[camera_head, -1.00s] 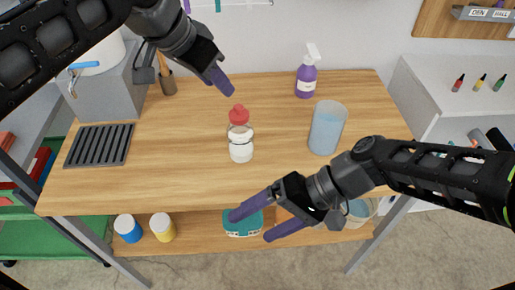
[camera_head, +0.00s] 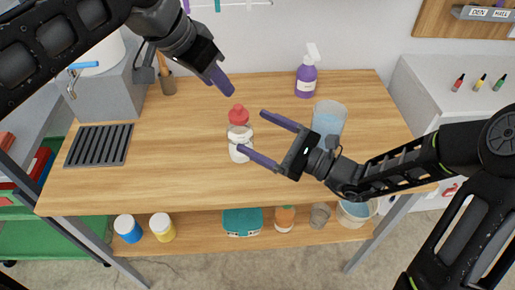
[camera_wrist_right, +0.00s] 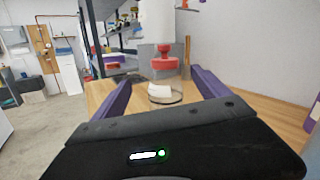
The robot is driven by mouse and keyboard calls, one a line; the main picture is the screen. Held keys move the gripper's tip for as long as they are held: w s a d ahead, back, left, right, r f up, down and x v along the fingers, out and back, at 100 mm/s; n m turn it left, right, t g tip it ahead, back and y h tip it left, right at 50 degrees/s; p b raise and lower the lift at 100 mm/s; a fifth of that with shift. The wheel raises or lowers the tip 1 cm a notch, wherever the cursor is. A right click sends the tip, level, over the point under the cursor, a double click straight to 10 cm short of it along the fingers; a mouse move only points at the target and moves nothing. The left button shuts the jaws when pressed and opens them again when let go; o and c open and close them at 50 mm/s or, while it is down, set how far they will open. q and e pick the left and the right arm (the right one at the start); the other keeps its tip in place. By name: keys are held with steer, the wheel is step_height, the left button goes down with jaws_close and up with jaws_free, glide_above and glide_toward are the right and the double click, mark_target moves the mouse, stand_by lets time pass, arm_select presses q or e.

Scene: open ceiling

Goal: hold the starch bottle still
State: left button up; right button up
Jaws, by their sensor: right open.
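The starch bottle (camera_head: 239,131), pale with a red cap, stands upright on the wooden table. In the right wrist view its red cap (camera_wrist_right: 165,64) shows ahead between the purple fingers. My right gripper (camera_head: 252,130) is open just right of the bottle; its lower fingertip overlaps the bottle's front in the head view, hiding a little of it. I cannot tell whether it touches. My left gripper (camera_head: 230,88) hangs above and behind the bottle, apart from it; only one purple finger shows clearly, so its opening cannot be told.
A purple spray bottle (camera_head: 306,80) stands at the back. A clear bluish beaker (camera_head: 330,115) stands right of the bottle, close behind my right gripper. A dark drain grille (camera_head: 99,145) is at left. The table's front (camera_head: 150,195) is clear.

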mark_target(251, 146)
steer(key=f+m, duration=0.1)
steer(key=f, duration=0.1)
steer(key=f+m+h, duration=0.1)
steer(key=f, duration=0.1)
steer(key=w+f+m+t+h, duration=0.1)
steer(key=f, duration=0.1)
steer(key=shift+a+f, duration=0.3)
steer(key=shift+f, duration=0.1)
steer(key=shift+x, duration=3.9)
steer(key=shift+c, duration=0.6)
arm_select(q)
steer(key=shift+o, duration=0.4)
arm_select(e)
steer(key=c, duration=1.4)
arm_select(q)
steer(key=o, duration=0.3)
steer(key=shift+s+d+n+y, duration=0.1)
steer(key=shift+d+n+y, duration=0.05)
steer(key=shift+n+y, duration=0.15)
steer(key=o, duration=0.4)
steer(key=shift+s+d+r+n+y, duration=0.15)
steer(key=shift+d+n+y, duration=0.3)
steer(key=shift+n, duration=0.45)
steer(key=shift+c, duration=0.2)
